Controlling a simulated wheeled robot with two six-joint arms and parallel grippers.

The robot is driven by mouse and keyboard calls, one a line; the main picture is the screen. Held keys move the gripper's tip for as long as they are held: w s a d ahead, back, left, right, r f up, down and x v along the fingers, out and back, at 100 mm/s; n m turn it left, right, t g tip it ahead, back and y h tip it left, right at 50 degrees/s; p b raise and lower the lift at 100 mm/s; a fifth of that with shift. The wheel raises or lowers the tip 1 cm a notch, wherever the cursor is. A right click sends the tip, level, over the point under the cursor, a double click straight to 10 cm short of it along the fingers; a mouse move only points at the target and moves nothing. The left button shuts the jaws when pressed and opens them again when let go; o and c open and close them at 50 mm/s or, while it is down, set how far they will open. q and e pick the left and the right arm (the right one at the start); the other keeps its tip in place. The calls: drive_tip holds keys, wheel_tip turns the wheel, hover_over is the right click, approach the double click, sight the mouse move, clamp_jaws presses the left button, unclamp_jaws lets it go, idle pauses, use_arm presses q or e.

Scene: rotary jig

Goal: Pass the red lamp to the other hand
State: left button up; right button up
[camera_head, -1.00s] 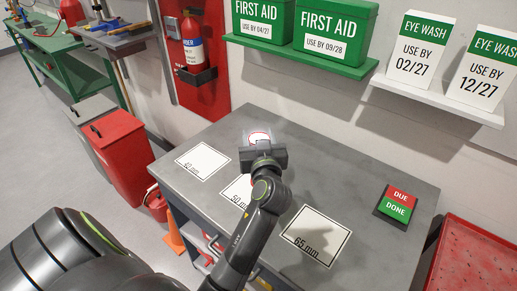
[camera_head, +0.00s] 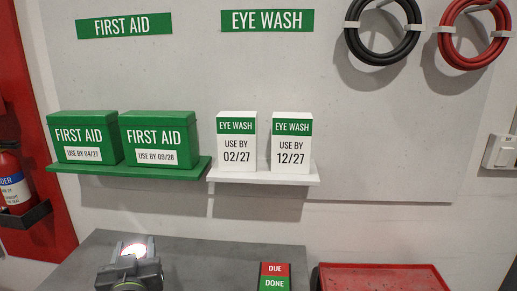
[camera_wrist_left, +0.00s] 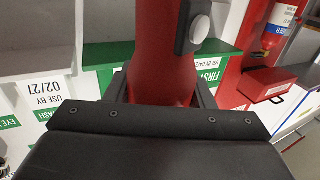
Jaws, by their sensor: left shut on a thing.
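The red lamp (camera_wrist_left: 158,62) fills the upper middle of the left wrist view, a red cylinder with a grey button on its side. My left gripper (camera_wrist_left: 160,94) is shut on it, with a dark finger on each side. In the head view my left gripper (camera_head: 130,268) is at the bottom left, over the grey table. The lamp's bright lit end (camera_head: 134,248) shows just above the gripper there; the rest of the lamp is hidden by the gripper. My right gripper is not in view.
The grey table top (camera_head: 205,262) bears a red and green DUE/DONE sign (camera_head: 275,277). A red tray (camera_head: 380,279) is at the lower right. Behind, a green shelf (camera_head: 130,168) holds first aid boxes and a white shelf (camera_head: 262,178) holds eye wash boxes.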

use_arm(q)
drive_tip(key=s+d+r+m+t+h, duration=0.1)
drive_tip(key=s+d+r+m+h, duration=0.1)
drive_tip(key=d+r+m+h, duration=0.3)
drive_tip(key=s+d+f+m+g+h, duration=0.3)
drive_tip(key=d+f+m+g+h, duration=0.3)
drive_tip(key=d+m+g+h, duration=0.1)
drive_tip(key=s+d+f+m+g+h, duration=0.4)
drive_tip(key=d+f+m+g+h, duration=0.2)
drive_tip(key=h, duration=0.5)
drive_tip(key=shift+d+m+g+h, duration=0.4)
drive_tip(key=shift+d+m+g, duration=0.9)
drive_tip(key=shift+d+g, duration=0.25)
drive_tip(key=shift+s+f, duration=0.1)
drive_tip(key=shift+s, duration=0.05)
